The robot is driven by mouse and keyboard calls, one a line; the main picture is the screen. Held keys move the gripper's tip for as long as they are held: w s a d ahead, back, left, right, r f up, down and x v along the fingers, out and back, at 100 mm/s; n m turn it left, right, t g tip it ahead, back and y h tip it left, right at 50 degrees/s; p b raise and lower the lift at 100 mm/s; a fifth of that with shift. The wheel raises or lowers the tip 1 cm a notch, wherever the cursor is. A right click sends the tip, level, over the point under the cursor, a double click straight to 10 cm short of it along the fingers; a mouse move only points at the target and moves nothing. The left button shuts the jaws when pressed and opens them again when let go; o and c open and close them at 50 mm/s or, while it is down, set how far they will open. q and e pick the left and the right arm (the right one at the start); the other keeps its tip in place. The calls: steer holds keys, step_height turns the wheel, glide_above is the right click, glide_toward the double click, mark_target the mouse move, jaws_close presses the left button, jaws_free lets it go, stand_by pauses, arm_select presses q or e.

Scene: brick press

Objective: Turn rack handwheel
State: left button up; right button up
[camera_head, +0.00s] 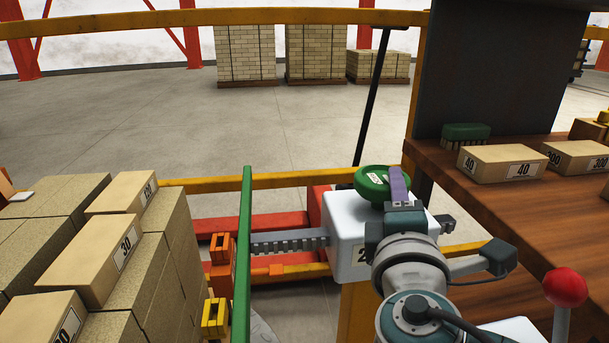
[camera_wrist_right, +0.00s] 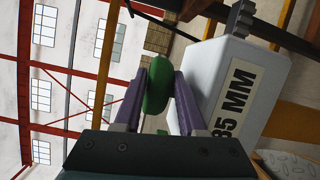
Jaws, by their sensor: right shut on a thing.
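The green handwheel (camera_head: 373,182) sits on top of a white housing (camera_head: 347,226) with a toothed rack bar (camera_head: 290,242) reaching left out of it. My right gripper (camera_head: 397,184) is at the wheel's right side with its purple fingers on the rim. In the right wrist view the wheel (camera_wrist_right: 157,86) is edge-on between the two purple fingers (camera_wrist_right: 160,92), which are shut on it. The white housing (camera_wrist_right: 240,90) is right beside the fingers there and bears a large "MM" label, its number partly hidden. My left gripper is not in view.
A green upright plate (camera_head: 244,255) stands at the rack's left end, beside stacked bricks with numbered blocks (camera_head: 110,250). A wooden bench (camera_head: 530,215) with blocks is at right. A red-knobbed lever (camera_head: 565,288) stands at front right. A yellow rail (camera_head: 250,182) runs behind.

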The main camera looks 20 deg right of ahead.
jaws_close()
steer(key=shift+a+f+m+g+h+b, duration=0.15)
steer(key=shift+m+g+h+b, duration=0.25)
steer(key=shift+m+h+b, duration=0.25)
steer(key=m+g+h+b, duration=0.2)
steer(key=g+b, duration=0.1)
steer(key=b, duration=0.2)
steer(key=a+m+g+h+b, duration=0.1)
steer(key=m+g+h+b, duration=0.1)
steer(key=b, duration=0.4)
steer(key=w+a+m+g+h+b, duration=0.1)
steer(key=m+g+h+b, duration=0.1)
steer(key=g+b, duration=0.3)
steer(key=shift+a+f+m+h+b, duration=0.15)
steer(key=shift+m+h+b, duration=0.1)
steer(key=shift+m+b, duration=0.4)
steer(key=shift+r+m+g+b, duration=0.25)
steer(key=shift+m+g+b, duration=0.2)
steer(key=shift+g, duration=0.15)
steer(key=o, duration=0.7)
jaws_free()
steer(key=shift+o, duration=0.2)
